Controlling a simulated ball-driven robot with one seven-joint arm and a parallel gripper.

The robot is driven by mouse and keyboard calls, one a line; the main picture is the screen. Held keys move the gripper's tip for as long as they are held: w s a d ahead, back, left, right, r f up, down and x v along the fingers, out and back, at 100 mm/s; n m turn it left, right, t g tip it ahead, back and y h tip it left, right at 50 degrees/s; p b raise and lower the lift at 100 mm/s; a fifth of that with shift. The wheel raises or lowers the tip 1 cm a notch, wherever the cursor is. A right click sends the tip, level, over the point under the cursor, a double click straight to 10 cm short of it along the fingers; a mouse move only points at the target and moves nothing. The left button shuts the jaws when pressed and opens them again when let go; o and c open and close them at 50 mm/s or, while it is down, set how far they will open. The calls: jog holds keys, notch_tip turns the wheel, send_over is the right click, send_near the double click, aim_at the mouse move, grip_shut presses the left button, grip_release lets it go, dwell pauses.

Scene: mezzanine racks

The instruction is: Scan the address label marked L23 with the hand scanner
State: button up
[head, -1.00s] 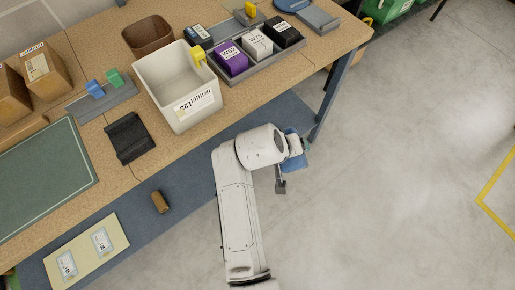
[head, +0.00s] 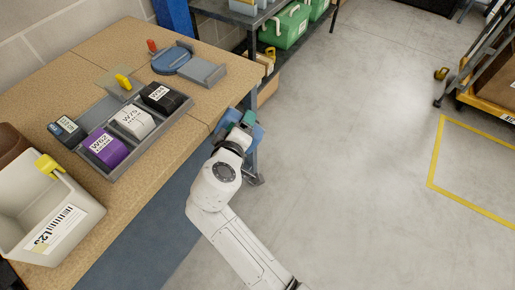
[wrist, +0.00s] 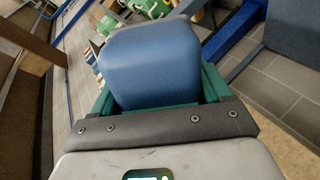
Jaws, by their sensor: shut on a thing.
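The label marked L23 (head: 54,229) is a white barcode label on the front of a pale bin (head: 85,203) at the left of the bench in the head view. A small yellow patch shows near its lower left. My gripper (head: 240,125) is over the bench's right edge, well to the right of the label and apart from it. It is shut on a blue, rounded thing, which looks like the hand scanner (wrist: 153,62). The blue thing fills the middle of the wrist view, with green parts beside it. The label does not show in the wrist view.
A grey tray (head: 128,165) holds purple, white and black labelled boxes between the bin and my gripper. A blue round thing (head: 172,59) and a grey block (head: 203,71) lie at the bench's far end. Open floor lies right; a loaded cart (head: 490,95) stands beyond.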

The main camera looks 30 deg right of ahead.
jog(key=w+a+r+n+t+y+b, duration=0.1)
jog(key=a+r+n+t+y+b, duration=0.3)
jog(key=a, duration=0.5)
jog(key=n+y+b, duration=0.5)
jog(key=n+y, duration=0.4)
jog(key=y, duration=0.4)
send_near(58, 230)
jog(key=shift+t, duration=0.3)
jog(key=shift+p+x, duration=0.35)
jog(key=shift+x, duration=2.1)
jog(key=shift+x, duration=0.85)
jog(key=shift+s+f, duration=0.1)
jog(key=shift+f, duration=0.15)
jog(key=v, duration=0.7)
